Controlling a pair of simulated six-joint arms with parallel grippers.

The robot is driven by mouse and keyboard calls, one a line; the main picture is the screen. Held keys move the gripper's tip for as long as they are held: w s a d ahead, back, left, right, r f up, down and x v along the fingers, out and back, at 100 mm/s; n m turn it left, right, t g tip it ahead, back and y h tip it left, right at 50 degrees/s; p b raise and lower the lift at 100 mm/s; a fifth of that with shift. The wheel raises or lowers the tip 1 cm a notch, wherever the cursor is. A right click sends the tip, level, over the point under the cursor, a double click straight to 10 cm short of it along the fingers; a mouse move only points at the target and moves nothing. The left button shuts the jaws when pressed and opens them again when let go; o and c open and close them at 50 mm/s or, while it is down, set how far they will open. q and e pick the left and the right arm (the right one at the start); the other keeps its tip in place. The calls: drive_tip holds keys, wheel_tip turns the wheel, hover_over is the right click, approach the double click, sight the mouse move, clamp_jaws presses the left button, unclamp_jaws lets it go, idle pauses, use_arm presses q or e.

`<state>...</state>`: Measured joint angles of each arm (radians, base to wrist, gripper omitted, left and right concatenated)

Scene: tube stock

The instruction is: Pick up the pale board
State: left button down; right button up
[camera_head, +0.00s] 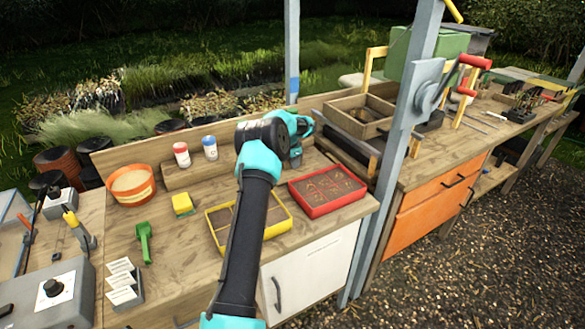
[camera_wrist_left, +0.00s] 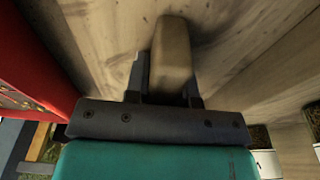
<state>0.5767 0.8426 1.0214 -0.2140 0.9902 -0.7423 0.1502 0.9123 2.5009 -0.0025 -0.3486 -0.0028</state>
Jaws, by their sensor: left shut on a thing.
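My left gripper (camera_head: 296,156) is over the wooden bench, just behind the red tray. In the left wrist view the left gripper (camera_wrist_left: 168,82) is shut on the pale board (camera_wrist_left: 173,50), a tan piece with a rounded end. The board reaches out past the fingers above the bench top; whether it touches the wood I cannot tell. In the head view the board is too small or hidden to make out. My right gripper is not in view.
A red tray (camera_head: 309,209) and a yellow divided tray (camera_head: 212,241) lie in front. An orange pot (camera_head: 131,196), two small jars and a yellow sponge (camera_head: 183,213) stand left. A grey post (camera_head: 385,190) rises on the right, near a wooden divided box (camera_head: 337,119).

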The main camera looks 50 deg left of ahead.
use_arm(q)
wheel_tip(320, 180, up, 10)
drive_tip(key=shift+r, duration=0.2)
idle(0.6)
drive_tip(key=shift+w+d, duration=0.1)
idle(0.3)
